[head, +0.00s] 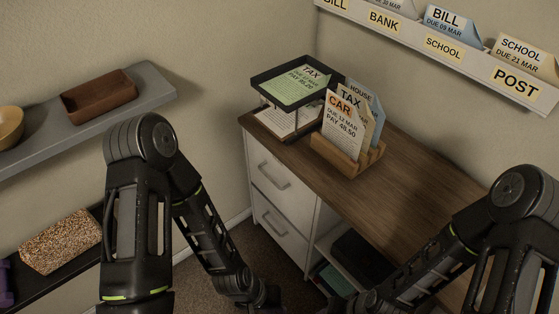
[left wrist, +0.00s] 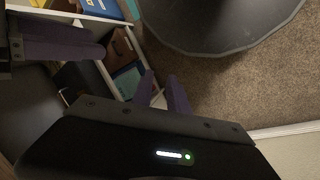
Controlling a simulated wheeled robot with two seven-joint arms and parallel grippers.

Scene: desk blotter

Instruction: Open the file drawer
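The white desk pedestal has two drawers, an upper drawer (head: 268,166) and a lower drawer (head: 277,236), each with a bar handle. Both fronts look flush and closed; neither is labelled as the file drawer. My left gripper (head: 262,295) is low at the bottom of the head view, in front of the pedestal and apart from the handles. In the left wrist view its two purple fingers (left wrist: 164,94) stand apart with nothing between them. My right gripper (head: 366,301) is low at the right, mostly cut off; its purple fingers (left wrist: 70,40) show in the left wrist view, but their gap is unclear.
The desk top (head: 392,180) carries a black paper tray (head: 292,66) and a wooden letter holder (head: 349,156). An open shelf (head: 345,272) is right of the drawers. A grey wall shelf (head: 140,88) is at the left. Carpet (left wrist: 225,85) lies before the pedestal.

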